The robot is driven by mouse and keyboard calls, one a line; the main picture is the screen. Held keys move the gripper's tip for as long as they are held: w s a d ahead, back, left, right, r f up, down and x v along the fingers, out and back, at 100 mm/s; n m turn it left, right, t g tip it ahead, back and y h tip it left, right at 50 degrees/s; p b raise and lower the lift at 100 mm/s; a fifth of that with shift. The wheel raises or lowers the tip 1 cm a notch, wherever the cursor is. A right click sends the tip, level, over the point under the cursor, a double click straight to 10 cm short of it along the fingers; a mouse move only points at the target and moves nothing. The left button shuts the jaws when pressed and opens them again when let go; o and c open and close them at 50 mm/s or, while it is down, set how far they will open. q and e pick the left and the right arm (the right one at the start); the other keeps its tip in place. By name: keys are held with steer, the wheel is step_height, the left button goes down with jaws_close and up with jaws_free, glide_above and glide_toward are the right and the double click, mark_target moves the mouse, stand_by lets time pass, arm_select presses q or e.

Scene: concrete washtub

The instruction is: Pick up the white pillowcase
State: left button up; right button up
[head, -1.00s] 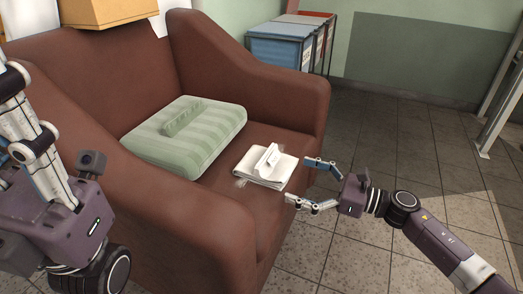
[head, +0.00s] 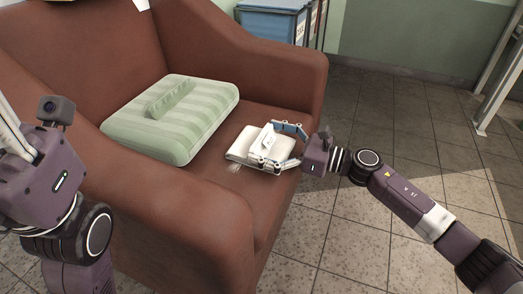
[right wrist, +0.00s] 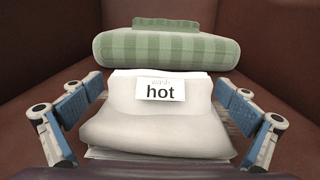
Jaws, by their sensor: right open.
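The white pillowcase (head: 241,147) lies folded on the brown chair's seat, near its front edge. My right gripper (head: 269,144) is open, with one finger on each side of the pillowcase's raised part. In the right wrist view its fingers (right wrist: 160,117) stand apart left and right of the cloth.
A green striped cushion (head: 190,125) lies on the seat behind the pillowcase; it also shows in the right wrist view (right wrist: 165,50). The brown armchair (head: 215,50) has armrests on both sides. Blue bins (head: 268,23) stand behind it. Tiled floor is free at the right.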

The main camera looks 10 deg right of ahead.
steer(key=shift+w+a, duration=0.15)
steer(key=shift+a, duration=0.1)
steer(key=shift+c, duration=0.4)
steer(key=c, duration=1)
